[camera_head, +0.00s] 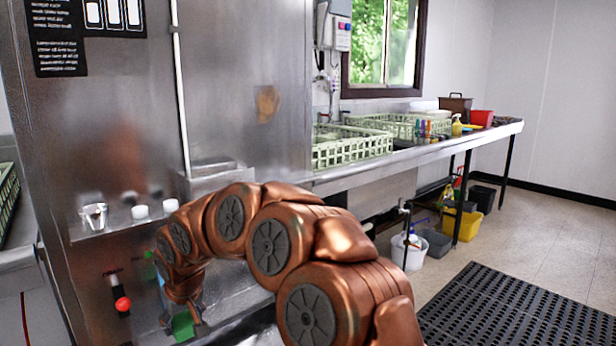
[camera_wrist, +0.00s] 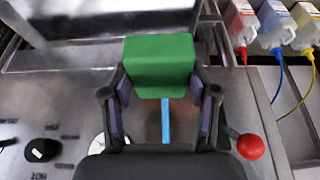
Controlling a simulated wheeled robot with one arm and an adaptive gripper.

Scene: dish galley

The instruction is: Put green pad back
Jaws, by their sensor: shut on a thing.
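The green pad (camera_wrist: 160,62) is a green block between the two fingers of my gripper (camera_wrist: 160,95) in the wrist view. The fingers have purple inner faces and are shut on it. A light blue strip (camera_wrist: 165,120) shows just below the pad, toward the gripper's palm. In the head view the green pad (camera_head: 183,325) shows at the bottom, by my gripper (camera_head: 185,310), in front of the steel machine (camera_head: 240,100). My arm partly covers that area. I cannot tell whether the pad touches any surface.
A red knob (camera_wrist: 250,146) is close to the right finger, and a black dial (camera_wrist: 41,150) is at lower left. Bottles with coloured tubes (camera_wrist: 240,22) stand at upper right. A glass (camera_head: 94,217) and white cups sit on the machine's ledge. A black mat (camera_head: 520,310) lies on the floor.

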